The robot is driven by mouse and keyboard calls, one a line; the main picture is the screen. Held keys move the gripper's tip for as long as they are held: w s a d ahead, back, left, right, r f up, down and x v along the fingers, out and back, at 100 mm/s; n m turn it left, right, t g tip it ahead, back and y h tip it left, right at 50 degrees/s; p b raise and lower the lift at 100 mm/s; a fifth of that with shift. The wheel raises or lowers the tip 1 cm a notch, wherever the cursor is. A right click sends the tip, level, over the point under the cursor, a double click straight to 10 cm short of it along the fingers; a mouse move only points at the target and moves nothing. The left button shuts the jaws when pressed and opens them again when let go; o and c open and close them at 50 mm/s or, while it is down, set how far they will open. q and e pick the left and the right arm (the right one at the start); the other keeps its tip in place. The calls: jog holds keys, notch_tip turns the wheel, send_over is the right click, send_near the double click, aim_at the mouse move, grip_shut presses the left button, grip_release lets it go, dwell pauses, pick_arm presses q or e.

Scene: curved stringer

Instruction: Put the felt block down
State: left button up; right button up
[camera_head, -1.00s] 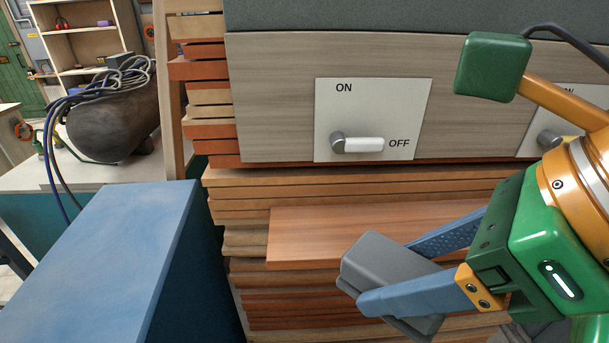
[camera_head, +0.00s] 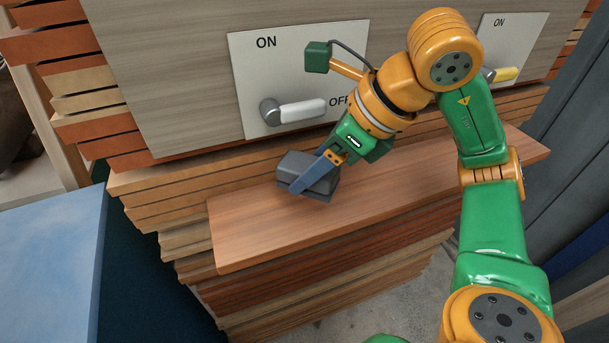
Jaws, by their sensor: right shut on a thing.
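The felt block (camera_head: 296,166) is a dark grey block with rounded edges. My right gripper (camera_head: 306,183) is shut on it, with a blue finger across its near side. The block is over the left part of a smooth reddish-brown board (camera_head: 240,228), at or just above its top face; I cannot tell whether it touches. My right arm reaches in from the lower right. My left gripper is not in view.
Behind the board, a wood-grain panel carries a switch plate with a white-handled lever (camera_head: 292,112) at OFF. A second plate with a yellow-handled lever (camera_head: 502,74) is farther right. A blue-topped surface (camera_head: 50,250) stands at left. The board's right part is bare.

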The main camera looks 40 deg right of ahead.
aim_at(311, 200)
jog(key=f, duration=0.3)
jog(key=w+f, duration=0.1)
jog(key=shift+d+f, duration=0.2)
jog(key=shift+d, duration=0.2)
jog(key=shift+f, duration=0.1)
jog(key=shift+f, duration=0.1)
jog(key=o, duration=1.4)
jog(key=shift+a, duration=0.1)
jog(key=shift+o, duration=0.2)
